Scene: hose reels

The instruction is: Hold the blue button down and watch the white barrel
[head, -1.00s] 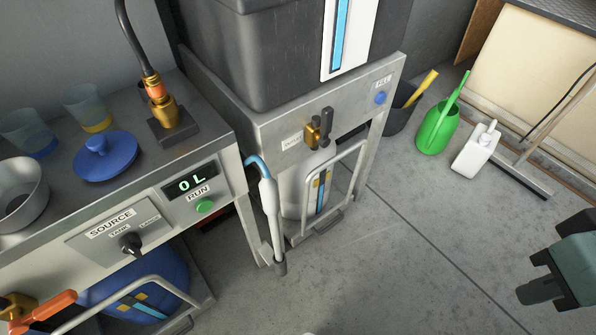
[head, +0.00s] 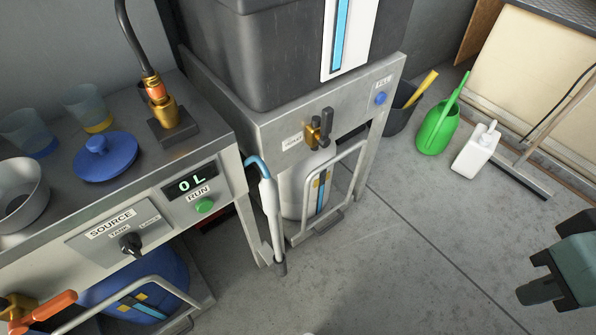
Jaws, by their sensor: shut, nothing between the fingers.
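The blue button (head: 381,98) is on the right end of the front panel of the metal stand, under a small label. The white barrel (head: 293,190) stands under that stand, partly hidden by a metal hand-cart frame (head: 331,190). A gauge strip with blue and yellow marks shows on its front. My gripper (head: 540,291) is at the right edge of the picture, over the floor, well apart from the button and the barrel. It is shut and empty; most of my arm is out of frame.
A dark tank (head: 270,50) sits on the stand, with a brass tap (head: 318,128) below. Left is a bench with a green RUN button (head: 204,205) and a display reading 0 L. A green watering can (head: 437,130) and white jug (head: 476,150) stand at right. The middle floor is clear.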

